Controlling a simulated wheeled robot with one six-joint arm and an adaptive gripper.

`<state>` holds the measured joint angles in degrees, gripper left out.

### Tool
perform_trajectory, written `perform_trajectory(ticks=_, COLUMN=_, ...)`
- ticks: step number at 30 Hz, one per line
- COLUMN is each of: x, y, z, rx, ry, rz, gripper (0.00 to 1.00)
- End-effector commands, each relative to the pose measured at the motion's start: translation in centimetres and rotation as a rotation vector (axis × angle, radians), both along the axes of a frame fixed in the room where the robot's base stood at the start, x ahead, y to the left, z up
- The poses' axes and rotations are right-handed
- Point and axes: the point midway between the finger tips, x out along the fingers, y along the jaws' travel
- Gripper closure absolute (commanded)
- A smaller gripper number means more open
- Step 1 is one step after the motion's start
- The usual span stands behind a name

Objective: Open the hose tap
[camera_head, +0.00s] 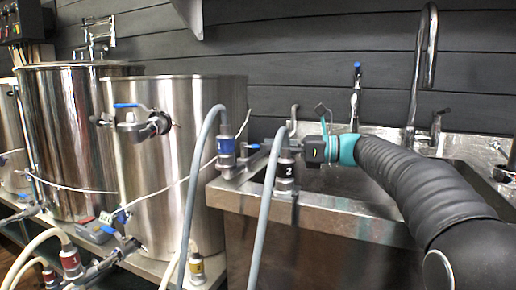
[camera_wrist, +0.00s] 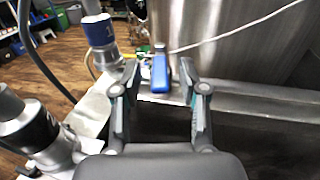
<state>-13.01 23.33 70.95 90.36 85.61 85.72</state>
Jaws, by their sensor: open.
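A small tap with a blue lever (camera_wrist: 160,75) shows in the wrist view. The lever is between the two fingertips of my gripper (camera_wrist: 158,80), with a gap on each side. My gripper is open and holds nothing. In the head view a bit of the blue lever (camera_head: 252,146) shows at the left end of the sink, beside the hose coupling marked 1 (camera_head: 226,150). My gripper (camera_head: 318,150) comes from the right there, and its fingertips are largely hidden behind the hose coupling marked 2 (camera_head: 285,172).
Coupling 1 (camera_wrist: 102,38) and a dark coupling (camera_wrist: 35,130) stand left of my fingers in the wrist view. A steel kettle (camera_head: 165,170) stands behind. The sink (camera_head: 310,208) lies under my arm. A tall faucet (camera_head: 428,60) and a blue-topped tap (camera_head: 356,85) rise behind it.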

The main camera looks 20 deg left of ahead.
Motion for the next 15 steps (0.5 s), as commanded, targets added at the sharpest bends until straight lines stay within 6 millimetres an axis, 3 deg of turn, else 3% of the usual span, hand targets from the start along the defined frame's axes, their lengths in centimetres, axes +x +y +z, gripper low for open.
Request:
perform_trajectory(ticks=6, x=-0.5, y=2.9, z=0.0, rx=0.000, ry=0.000, rz=0.002, gripper=0.57)
perform_trajectory(ticks=15, x=-0.6, y=3.8, z=0.0, rx=0.000, ry=0.000, rz=0.001, gripper=0.57)
